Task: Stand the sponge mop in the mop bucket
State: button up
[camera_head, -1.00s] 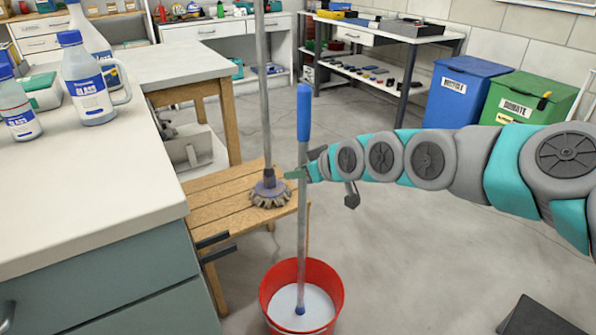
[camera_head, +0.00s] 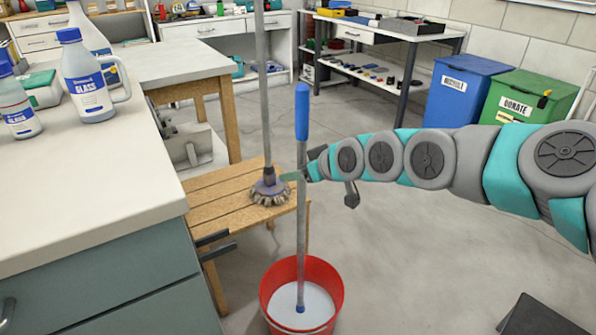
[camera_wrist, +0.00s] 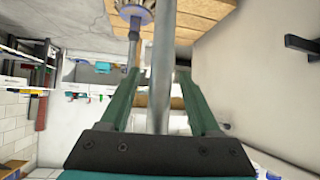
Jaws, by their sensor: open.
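The sponge mop (camera_head: 301,215) has a grey pole and a blue grip. It stands nearly upright in the red mop bucket (camera_head: 328,268), its lower end inside the bucket by a blue fitting; the mop head itself cannot be made out in the pale water. My gripper (camera_head: 299,175) is at the pole below the blue grip. In the wrist view my gripper (camera_wrist: 158,75) has its two green fingers apart, with the grey pole (camera_wrist: 162,60) between them. It is open around the pole.
A second long-handled tool with a round bristle head (camera_head: 270,190) stands on the wooden bench (camera_head: 225,200) just left of the pole. A white-topped counter (camera_head: 90,185) with bottles is at left. Blue and green bins (camera_head: 465,92) stand back right. Floor at right is mostly clear.

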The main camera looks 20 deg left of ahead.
jog(key=v, duration=0.7)
jog(key=s+d+f+m+g+h, duration=0.2)
jog(key=s+d+f+m+h, duration=0.1)
jog(key=s+d, duration=0.7)
jog(key=s+d+f+m+g+h, duration=0.3)
jog(key=s+d+f+m, duration=0.1)
jog(key=s+d, duration=0.5)
jog(key=s+d+f+m+g+h, duration=0.2)
jog(key=s+d+f+m+h, duration=0.1)
jog(key=s+d, duration=0.7)
jog(key=s+f+m, duration=0.1)
jog(key=s+f, duration=0.1)
jog(key=s, duration=0.1)
jog(key=shift+d+f+m+g+b, duration=0.3)
jog(key=shift+f+b, duration=0.05)
jog(key=shift+b, duration=0.05)
jog(key=shift+s, duration=0.1)
